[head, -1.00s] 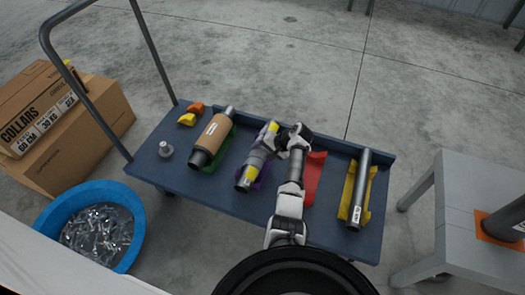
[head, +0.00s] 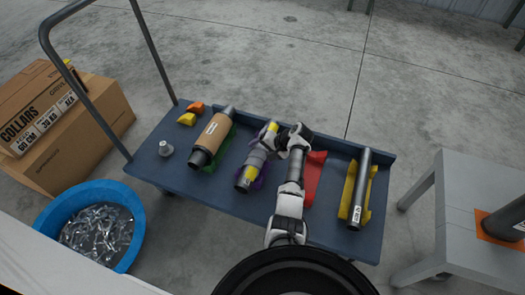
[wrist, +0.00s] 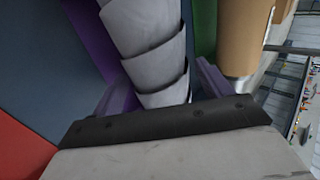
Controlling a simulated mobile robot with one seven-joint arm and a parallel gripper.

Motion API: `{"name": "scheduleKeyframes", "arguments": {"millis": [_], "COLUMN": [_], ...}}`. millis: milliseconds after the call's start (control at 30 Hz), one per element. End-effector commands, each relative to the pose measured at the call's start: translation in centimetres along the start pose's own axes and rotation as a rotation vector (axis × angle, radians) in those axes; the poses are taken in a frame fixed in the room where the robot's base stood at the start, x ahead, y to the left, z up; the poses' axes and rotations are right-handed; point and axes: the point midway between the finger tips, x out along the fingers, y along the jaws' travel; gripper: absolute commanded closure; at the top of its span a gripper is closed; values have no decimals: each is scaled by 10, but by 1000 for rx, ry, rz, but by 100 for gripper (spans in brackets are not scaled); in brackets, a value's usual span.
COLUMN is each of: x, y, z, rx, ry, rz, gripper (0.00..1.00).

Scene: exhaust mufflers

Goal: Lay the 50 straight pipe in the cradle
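A grey straight pipe (head: 360,185) with a small white label lies in the yellow cradle (head: 347,194) at the right of the trolley. Another dark pipe (head: 508,219), also labelled, stands partly out of frame on an orange patch (head: 487,226). I cannot read either label as 50. A red cradle (head: 315,172) is partly hidden by my arm; I see no pipe in it. A ribbed grey pipe with yellow bands (head: 248,174) lies in the purple cradle (head: 262,177). My gripper (wrist: 165,85) is open, its fingers on both sides of this ribbed pipe (wrist: 150,25), with narrow gaps.
A brown-wrapped muffler (head: 213,136) lies in a green cradle (head: 225,150). Yellow (head: 186,119) and orange (head: 195,107) blocks and a metal fitting (head: 165,149) sit at the trolley's left. A grey table (head: 465,190) stands right; a blue tub (head: 133,217) and cartons (head: 75,150) stand left.

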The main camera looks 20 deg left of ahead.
Motion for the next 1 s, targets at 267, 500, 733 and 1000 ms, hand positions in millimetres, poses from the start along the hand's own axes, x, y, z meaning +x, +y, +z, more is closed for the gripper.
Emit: {"name": "scheduleKeyframes", "arguments": {"millis": [267, 500, 733, 1000], "x": [-2, -41, -95, -132], "y": [1, 0, 0, 0], "z": [1, 0, -1, 0], "rx": [2, 3, 2, 0], "ry": [-2, 2, 4, 0], "rz": [2, 1, 0, 0], "gripper": [22, 22, 22, 22]}}
